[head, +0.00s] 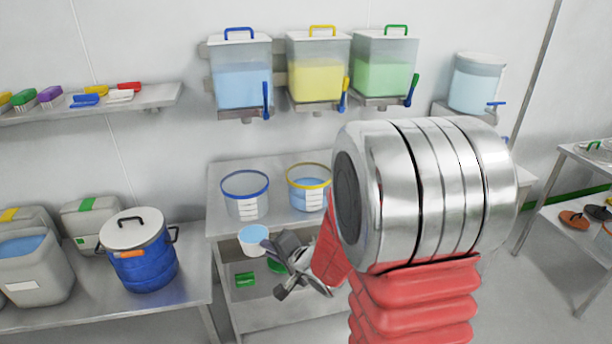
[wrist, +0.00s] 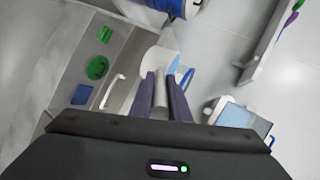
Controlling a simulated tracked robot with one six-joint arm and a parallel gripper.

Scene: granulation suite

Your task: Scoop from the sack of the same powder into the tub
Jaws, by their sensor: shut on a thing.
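My gripper (head: 296,270) is shut on a white scoop (head: 252,243), which shows light blue at its open top. The scoop also shows beyond the fingers in the wrist view (wrist: 159,64). It is held in front of and below the blue-rimmed tub (head: 245,200), apart from it in the head view. That clear tub stands on the bench with a white label and no coloured fill that I can make out. The yellow-rimmed tub (head: 309,190) beside it holds blue material. An open grey sack (head: 38,283) with light blue powder stands at the far left.
A blue drum (head: 146,270) with a white lid stands between the sack and the bench (head: 222,205). Closed grey sacks stand behind. Blue (head: 241,85), yellow (head: 317,80) and green (head: 384,76) dispensers hang above.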

